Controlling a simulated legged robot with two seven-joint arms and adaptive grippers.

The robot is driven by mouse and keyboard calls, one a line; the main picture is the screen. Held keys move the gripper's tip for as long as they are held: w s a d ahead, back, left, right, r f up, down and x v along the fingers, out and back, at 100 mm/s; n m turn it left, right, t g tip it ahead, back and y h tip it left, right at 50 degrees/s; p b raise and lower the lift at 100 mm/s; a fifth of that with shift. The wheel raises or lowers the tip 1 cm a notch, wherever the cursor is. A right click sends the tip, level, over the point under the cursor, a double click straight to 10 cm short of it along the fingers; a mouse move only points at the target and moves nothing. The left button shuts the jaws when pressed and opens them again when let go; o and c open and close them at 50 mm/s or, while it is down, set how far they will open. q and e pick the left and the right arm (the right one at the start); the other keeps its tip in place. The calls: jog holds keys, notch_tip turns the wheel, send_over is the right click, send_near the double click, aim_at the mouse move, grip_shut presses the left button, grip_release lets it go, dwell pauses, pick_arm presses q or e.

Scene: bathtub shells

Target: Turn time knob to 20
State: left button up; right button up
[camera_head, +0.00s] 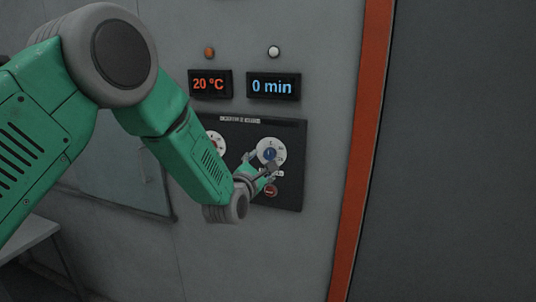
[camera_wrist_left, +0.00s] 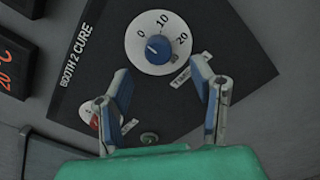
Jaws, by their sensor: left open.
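The time knob (camera_head: 270,154) is blue on a white round dial on the dark control panel. In the left wrist view the blue knob (camera_wrist_left: 158,49) sits inside a dial (camera_wrist_left: 136,46) marked 0, 10 and 20, and its white mark faces the 0. The time display (camera_head: 272,86) reads 0 min. My left gripper (camera_head: 262,165) is open and empty, at the lower edge of the time dial in the head view. In the left wrist view its two fingers (camera_wrist_left: 160,70) point toward the knob from either side, not closed on it. My right gripper is not in view.
A second white dial (camera_head: 217,142) with a red knob is partly hidden by my left arm. The temperature display (camera_head: 210,84) reads 20 °C. A red button (camera_head: 271,190) sits low on the panel. An orange strip (camera_head: 363,150) runs down the wall to the right.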

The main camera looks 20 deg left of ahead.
aim_at(270, 156)
pick_arm(q)
jog(key=w, duration=0.1)
jog(key=w+d, duration=0.1)
jog(key=w, duration=0.2)
jog(key=shift+w+d+r+p, duration=0.15)
jog(key=shift+w+d+p, duration=0.1)
jog(key=shift+p, duration=0.15)
jog(key=shift+w+a+f, duration=0.25)
jog(key=shift+w+a, duration=0.65)
jog(key=shift+a, duration=0.55)
jog(key=shift+d, duration=0.4)
jog(key=shift+c, duration=1.3)
jog(key=shift+d, duration=0.35)
jog(key=c, duration=0.6)
jog(key=shift+d+r, duration=0.1)
jog(key=shift+d, duration=0.15)
jog(key=shift+c, duration=1.4)
jog(key=shift+a, duration=0.1)
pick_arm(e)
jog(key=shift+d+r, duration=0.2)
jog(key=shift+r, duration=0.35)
